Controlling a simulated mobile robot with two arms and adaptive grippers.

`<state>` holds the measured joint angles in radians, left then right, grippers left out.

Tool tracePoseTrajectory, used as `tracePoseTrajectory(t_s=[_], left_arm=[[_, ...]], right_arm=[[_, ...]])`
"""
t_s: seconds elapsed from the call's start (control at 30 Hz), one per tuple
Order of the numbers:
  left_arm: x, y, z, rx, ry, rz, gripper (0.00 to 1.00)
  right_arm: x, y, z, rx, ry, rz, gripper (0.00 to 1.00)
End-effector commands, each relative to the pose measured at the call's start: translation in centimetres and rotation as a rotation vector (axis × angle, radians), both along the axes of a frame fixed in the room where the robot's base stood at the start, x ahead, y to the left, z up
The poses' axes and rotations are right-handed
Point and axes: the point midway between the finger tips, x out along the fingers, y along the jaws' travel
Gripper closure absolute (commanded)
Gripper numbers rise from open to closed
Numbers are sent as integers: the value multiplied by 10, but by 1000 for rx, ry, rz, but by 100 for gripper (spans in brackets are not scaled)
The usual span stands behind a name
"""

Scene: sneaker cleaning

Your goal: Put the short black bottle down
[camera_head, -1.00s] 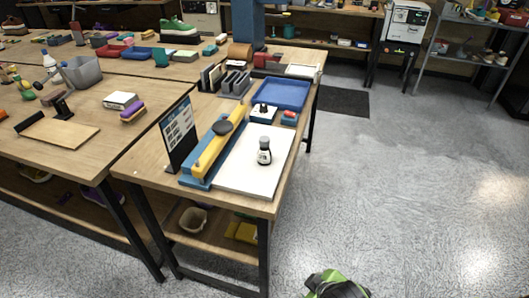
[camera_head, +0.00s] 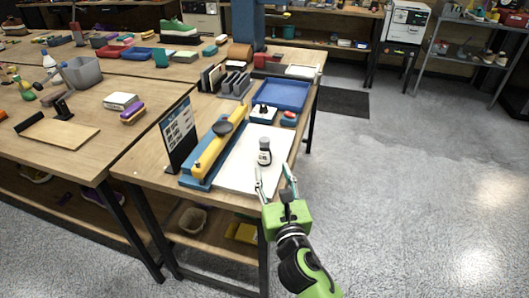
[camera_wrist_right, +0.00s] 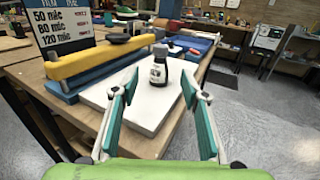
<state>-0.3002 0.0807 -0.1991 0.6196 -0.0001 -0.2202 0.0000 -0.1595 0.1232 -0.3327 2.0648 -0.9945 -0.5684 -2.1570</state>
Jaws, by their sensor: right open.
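The short black bottle (camera_head: 264,152) with a pale label stands upright on the white board (camera_head: 240,172) near its right side. It also shows in the right wrist view (camera_wrist_right: 158,68), beyond the fingertips. My right gripper (camera_head: 273,180) is open and empty at the front right edge of the board. In the right wrist view its two fingers (camera_wrist_right: 162,85) are spread wide, with the bottle ahead between them and apart from them. My left gripper is not in view.
A yellow and blue bar device (camera_head: 211,157) lies along the board's left side, with a dark sign (camera_head: 180,135) next to it. A blue tray (camera_head: 281,94) and a small red-topped item (camera_head: 289,118) are behind. The floor right of the table is clear.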

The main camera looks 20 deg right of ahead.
Motion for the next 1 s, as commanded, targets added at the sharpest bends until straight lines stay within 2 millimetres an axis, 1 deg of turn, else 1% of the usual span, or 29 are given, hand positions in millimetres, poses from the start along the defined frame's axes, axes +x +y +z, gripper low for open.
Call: tracePoseTrajectory(t_s=[0.1, 0.3, 0.4, 0.63, 0.8, 0.9, 1.0], left_arm=[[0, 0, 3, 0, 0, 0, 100], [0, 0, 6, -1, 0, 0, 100], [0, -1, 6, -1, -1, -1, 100], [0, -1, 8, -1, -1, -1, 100], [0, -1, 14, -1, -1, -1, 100], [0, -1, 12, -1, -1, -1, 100], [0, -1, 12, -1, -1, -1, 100]], right_arm=[[19, -2, 4, -8, -5, 0, 59], [59, -8, 3, -2, -3, -1, 59], [73, -9, 2, -3, -2, -2, 59], [89, -11, 4, 0, -2, -1, 59], [114, -15, 11, 2, -2, -2, 59], [126, -17, 9, 0, -1, -2, 59], [132, -18, 9, -1, -1, -2, 59]])
